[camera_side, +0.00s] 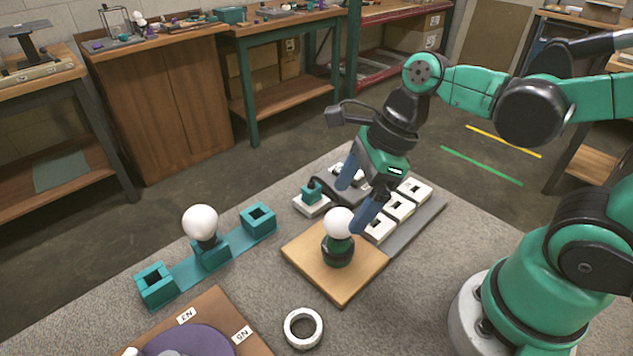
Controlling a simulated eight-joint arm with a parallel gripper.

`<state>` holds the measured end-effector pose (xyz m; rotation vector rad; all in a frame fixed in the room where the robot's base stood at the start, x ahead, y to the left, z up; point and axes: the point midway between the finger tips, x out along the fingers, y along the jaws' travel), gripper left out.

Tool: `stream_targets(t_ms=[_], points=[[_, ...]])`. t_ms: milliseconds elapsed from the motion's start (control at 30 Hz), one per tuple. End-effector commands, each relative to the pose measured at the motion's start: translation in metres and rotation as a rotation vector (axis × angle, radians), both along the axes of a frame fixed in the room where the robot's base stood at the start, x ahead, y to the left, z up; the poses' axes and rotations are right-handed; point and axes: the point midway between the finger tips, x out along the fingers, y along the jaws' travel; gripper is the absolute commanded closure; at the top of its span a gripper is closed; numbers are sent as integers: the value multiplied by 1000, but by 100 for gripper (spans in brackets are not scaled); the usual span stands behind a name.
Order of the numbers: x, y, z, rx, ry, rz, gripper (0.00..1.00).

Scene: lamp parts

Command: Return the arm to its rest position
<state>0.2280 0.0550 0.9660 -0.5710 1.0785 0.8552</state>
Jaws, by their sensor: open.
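My gripper (357,204) is open, pointing down, with its two blue fingers spread. It is above and just behind a white bulb (339,221), which sits upright on a dark green base (338,250) on a square wooden board (313,270). One finger overlaps the bulb's right edge in the picture; I cannot tell whether they touch. Nothing shows held between the fingers. A second white bulb (200,221) stands upright in the middle holder of a teal rack (210,253) at left.
A grey tray with white square-holed blocks (399,207) lies beneath and right of my gripper. A teal part on a white block (311,197) is left of it. A white ring (303,328) and a purple disc (190,340) are in front. Benches stand behind.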

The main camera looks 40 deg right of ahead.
Motion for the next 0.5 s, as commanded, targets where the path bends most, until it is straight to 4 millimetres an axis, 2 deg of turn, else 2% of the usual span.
stream_targets(t_ms=[133, 233, 367, 500], points=[[0, -3, 4, -22, -29, 49, 12], [2, -7, 5, -88, -108, 194, 12], [8, -17, 7, -251, -266, 515, 12], [15, -29, 12, -484, -427, 933, 12]])
